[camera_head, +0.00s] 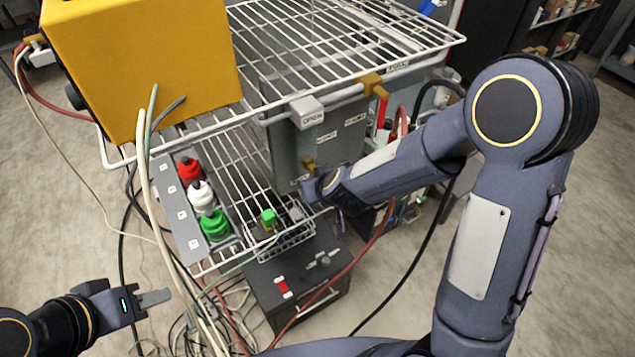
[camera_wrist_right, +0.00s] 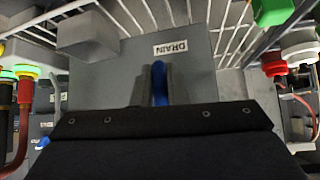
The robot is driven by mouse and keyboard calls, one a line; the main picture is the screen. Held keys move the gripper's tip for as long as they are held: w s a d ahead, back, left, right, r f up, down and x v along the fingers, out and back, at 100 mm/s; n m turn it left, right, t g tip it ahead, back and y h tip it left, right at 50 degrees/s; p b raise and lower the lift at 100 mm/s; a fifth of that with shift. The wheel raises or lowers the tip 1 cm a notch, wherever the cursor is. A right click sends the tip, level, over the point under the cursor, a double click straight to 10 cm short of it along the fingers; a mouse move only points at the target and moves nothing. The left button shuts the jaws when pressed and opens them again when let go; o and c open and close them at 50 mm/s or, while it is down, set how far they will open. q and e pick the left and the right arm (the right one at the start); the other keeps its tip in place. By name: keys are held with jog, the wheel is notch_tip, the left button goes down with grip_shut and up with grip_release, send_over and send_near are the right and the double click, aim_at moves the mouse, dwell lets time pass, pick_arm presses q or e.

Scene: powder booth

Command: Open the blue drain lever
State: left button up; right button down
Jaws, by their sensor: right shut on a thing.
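The blue drain lever (camera_wrist_right: 160,84) shows in the right wrist view, between the two grey fingers of my right gripper (camera_wrist_right: 158,82). The fingers are shut on it, just below the DRAIN label (camera_wrist_right: 171,48) on a grey panel. In the head view my right gripper (camera_head: 316,187) is at the lower front of the grey tank (camera_head: 320,140), and there the lever is hidden behind it. My left gripper (camera_head: 155,298) is at the lower left, away from the rack and holding nothing visible. Its finger gap cannot be made out.
A white wire rack (camera_head: 350,30) surrounds the tank and carries a yellow box (camera_head: 140,60). Red, white and green knobs (camera_head: 213,226) sit to the left. A black box (camera_head: 297,285) stands below. Loose cables and a red hose hang around it.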

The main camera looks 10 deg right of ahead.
jog(key=c, duration=1.5)
grip_release()
jog(key=shift+o, duration=0.2)
jog(key=a+v, duration=0.1)
jog(key=v, duration=0.6)
jog(key=shift+s+d+r, duration=0.3)
jog(key=shift+s+d, duration=0.05)
jog(key=shift+d, duration=0.1)
